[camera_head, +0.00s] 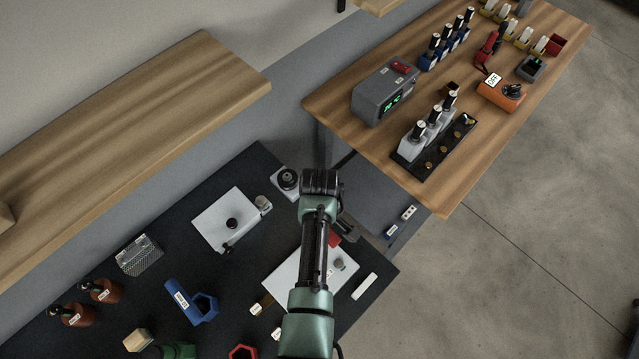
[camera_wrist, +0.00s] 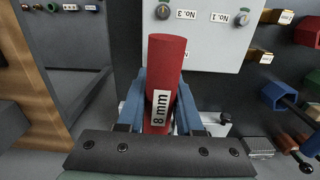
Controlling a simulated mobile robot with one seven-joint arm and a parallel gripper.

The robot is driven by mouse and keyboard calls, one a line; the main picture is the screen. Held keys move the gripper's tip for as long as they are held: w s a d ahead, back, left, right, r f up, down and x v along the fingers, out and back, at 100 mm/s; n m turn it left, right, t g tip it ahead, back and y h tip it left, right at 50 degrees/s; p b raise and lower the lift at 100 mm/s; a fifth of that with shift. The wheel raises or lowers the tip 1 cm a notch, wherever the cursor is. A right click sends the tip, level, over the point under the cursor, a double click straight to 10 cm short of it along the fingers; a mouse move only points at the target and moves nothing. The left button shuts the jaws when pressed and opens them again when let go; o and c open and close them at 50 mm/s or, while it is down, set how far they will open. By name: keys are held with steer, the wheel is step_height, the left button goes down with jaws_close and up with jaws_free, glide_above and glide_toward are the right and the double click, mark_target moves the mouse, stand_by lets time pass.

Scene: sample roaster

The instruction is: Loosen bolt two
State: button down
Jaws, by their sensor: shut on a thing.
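My gripper (camera_wrist: 160,88) is shut on a red cylindrical tool (camera_wrist: 167,60) labelled "8 mm", between its two blue fingers. A bit of red, likely this tool (camera_head: 334,240), shows beside my arm in the head view. In the wrist view a pale panel (camera_wrist: 205,45) lies beyond the tool, with upside-down labels reading No. 3 and No. 1. A small bolt (camera_wrist: 163,11) is by the No. 3 label and another bolt (camera_wrist: 242,17) by the No. 1 label. I see no bolt labelled two. The panel (camera_head: 288,272) is partly hidden by my arm in the head view.
A blue hexagonal holder (camera_head: 204,308) and a red hexagonal one (camera_head: 243,352) stand left of my arm on the dark bench (camera_head: 110,290). A second white plate (camera_head: 215,212) with a black knob lies further left. The wooden table (camera_head: 455,190) at upper right holds several devices.

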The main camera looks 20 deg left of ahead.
steer(key=n, duration=0.3)
steer(key=shift+n+p, duration=0.3)
steer(key=shift+n, duration=0.1)
steer(key=n, duration=0.3)
steer(key=shift+n+p, duration=0.3)
steer(key=shift+n, duration=0.1)
steer(key=n, duration=0.4)
steer(key=shift+p, duration=0.3)
